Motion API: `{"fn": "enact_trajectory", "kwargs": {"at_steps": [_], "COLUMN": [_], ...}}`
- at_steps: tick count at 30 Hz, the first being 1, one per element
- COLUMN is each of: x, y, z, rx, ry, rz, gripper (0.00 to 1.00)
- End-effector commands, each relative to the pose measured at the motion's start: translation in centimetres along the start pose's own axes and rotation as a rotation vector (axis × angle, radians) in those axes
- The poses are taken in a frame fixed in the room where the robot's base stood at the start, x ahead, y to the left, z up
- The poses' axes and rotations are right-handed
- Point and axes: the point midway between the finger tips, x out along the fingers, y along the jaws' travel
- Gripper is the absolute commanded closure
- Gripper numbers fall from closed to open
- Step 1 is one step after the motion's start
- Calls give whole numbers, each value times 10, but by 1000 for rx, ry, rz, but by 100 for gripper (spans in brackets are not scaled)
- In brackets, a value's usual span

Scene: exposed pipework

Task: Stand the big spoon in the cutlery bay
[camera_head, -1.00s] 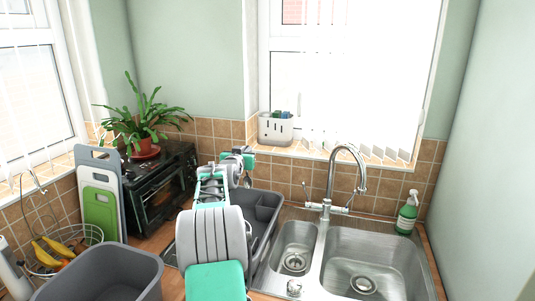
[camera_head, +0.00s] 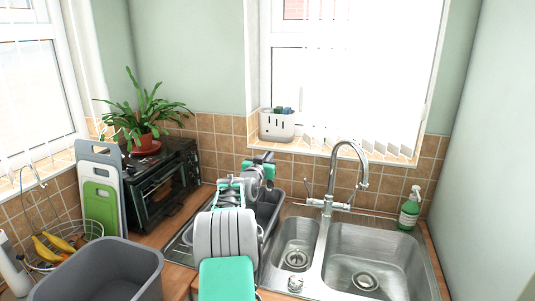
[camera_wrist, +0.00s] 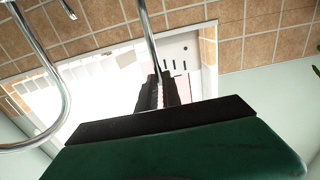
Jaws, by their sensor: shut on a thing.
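My gripper (camera_head: 264,158) is over the back of the dark grey dish rack (camera_head: 273,212), in front of the tiled wall. In the wrist view my gripper (camera_wrist: 164,90) is shut on the big spoon (camera_wrist: 148,32), whose thin metal handle runs out from between the black fingers to the picture's top edge. The spoon's far end is out of that view, and I cannot make the spoon out in the head view. My arm covers much of the rack, so the cutlery bay cannot be told clearly, nor whether the spoon touches it.
The tap (camera_head: 345,170) and double steel sink (camera_head: 372,250) are right of the rack. A white caddy (camera_head: 277,126) stands on the windowsill. The black oven (camera_head: 165,188), chopping boards (camera_head: 101,205) and a grey tub (camera_head: 100,265) are left. A soap bottle (camera_head: 409,212) stands far right.

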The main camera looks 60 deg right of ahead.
Motion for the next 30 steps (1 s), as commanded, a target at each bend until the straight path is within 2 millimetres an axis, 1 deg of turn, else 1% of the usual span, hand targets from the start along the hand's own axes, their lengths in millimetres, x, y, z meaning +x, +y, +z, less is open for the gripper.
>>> {"fn": "enact_trajectory", "kwargs": {"at_steps": [4, 21, 25, 30], "x": [0, 0, 0, 0], "y": [0, 0, 0, 0], "z": [18, 63, 69, 69], "rx": [1, 0, 0, 0], "ry": [0, 1, 1, 1], "rz": [-1, -1, -1, -1], "gripper": [100, 100, 100, 100]}}
